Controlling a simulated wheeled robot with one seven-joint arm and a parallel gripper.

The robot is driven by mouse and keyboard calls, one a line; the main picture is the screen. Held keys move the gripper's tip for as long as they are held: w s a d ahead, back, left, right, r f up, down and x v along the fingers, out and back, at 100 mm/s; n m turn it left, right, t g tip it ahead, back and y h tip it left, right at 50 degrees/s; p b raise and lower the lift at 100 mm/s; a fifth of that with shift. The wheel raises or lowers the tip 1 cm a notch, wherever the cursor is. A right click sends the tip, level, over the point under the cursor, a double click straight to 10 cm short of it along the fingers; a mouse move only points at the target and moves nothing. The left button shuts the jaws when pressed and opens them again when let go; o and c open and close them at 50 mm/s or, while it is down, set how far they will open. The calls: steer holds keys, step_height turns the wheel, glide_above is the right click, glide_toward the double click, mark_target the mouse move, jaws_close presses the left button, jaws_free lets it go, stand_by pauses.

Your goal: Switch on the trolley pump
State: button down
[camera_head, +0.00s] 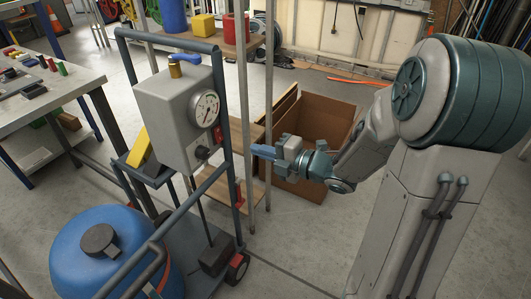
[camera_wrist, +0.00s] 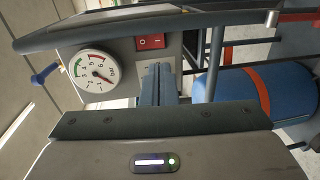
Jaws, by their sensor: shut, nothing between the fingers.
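The trolley pump's grey control box (camera_head: 165,115) hangs upright in the trolley frame. Its face carries a round dial gauge (camera_head: 205,109), which also shows in the wrist view (camera_wrist: 95,70). A red rocker switch (camera_wrist: 151,41) sits on the panel beside the gauge; its markings are small and I cannot tell its position. A small plate below the switch in the wrist view is partly hidden by my fingers. My gripper (camera_head: 256,150) is shut and empty, pointing at the panel from the right. In the wrist view, my fingers (camera_wrist: 157,72) lie just below the red switch; contact cannot be told.
A blue tank (camera_head: 70,265) stands on the trolley base; it also shows in the wrist view (camera_wrist: 230,100). Trolley uprights pass close to my gripper. An open cardboard box (camera_head: 325,125) is behind it. A workbench (camera_head: 70,95) stands at left. Floor is clear at front centre.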

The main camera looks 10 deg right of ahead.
mark_target(220, 140)
steer(key=b+x, duration=0.1)
steer(key=x, duration=0.8)
steer(key=shift+w+a+b, duration=0.25)
steer(key=shift+a+b, duration=0.1)
steer(key=shift+b, duration=0.05)
